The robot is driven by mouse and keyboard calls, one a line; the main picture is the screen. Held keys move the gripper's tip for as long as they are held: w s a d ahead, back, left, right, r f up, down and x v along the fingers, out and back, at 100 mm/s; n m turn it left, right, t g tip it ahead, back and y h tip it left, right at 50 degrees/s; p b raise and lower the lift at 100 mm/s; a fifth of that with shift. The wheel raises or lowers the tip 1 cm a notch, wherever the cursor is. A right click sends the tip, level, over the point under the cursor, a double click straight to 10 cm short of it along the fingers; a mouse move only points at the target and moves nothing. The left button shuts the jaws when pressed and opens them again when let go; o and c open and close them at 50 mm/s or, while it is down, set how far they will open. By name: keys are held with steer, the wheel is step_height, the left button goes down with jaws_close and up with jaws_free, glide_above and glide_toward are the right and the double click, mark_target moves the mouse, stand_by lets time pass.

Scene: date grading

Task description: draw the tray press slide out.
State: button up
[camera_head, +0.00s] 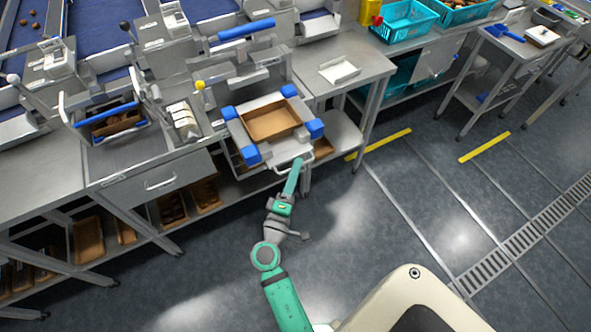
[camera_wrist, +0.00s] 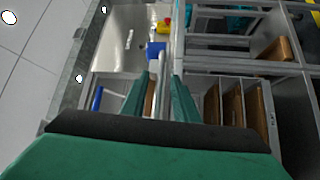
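The tray press slide (camera_head: 285,155) is a pale plate with blue corner blocks (camera_head: 314,128) and a brown tray (camera_head: 270,122) on it. It juts forward from the bench under the press with the blue-topped lever (camera_head: 246,29). A pale loop handle (camera_head: 309,158) is on its front edge. My gripper (camera_head: 299,163) is at this handle. In the wrist view the two green fingers (camera_wrist: 163,82) stand apart, with a light bar, seemingly the handle, between them. A gap shows beside the bar. Whether a finger touches it I cannot tell.
A closed drawer (camera_head: 160,183) is in the bench to the left. A side table (camera_head: 345,62) with a small white tray (camera_head: 339,71) stands to the right. Brown trays (camera_head: 88,238) lie on the lower shelf. The floor (camera_head: 400,215) in front is clear.

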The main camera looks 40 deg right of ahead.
steer(key=v, duration=1)
steer(key=shift+s+a, duration=0.15)
steer(key=shift+a, duration=0.15)
steer(key=shift+f, duration=0.2)
steer(key=s+a+f+n+t+y, duration=0.1)
steer(key=s+a+f+y, duration=0.3)
steer(key=a+f+y, duration=0.25)
steer(key=s+a+f+t+y, duration=0.1)
steer(key=s+a+f+y, duration=0.45)
steer(key=a, duration=0.25)
steer(key=s+a+r+m+t+y, duration=0.1)
steer(key=s+a+r+m+y, duration=0.1)
steer(key=s+a+r, duration=0.2)
steer(key=s+a+r+m+t+y, duration=0.2)
steer(key=s+a+r+m, duration=0.1)
steer(key=r, duration=0.6)
steer(key=shift+s+a+r+m+y, duration=0.2)
steer(key=shift+s+a+m+y, duration=0.15)
steer(key=shift+s+a, duration=0.4)
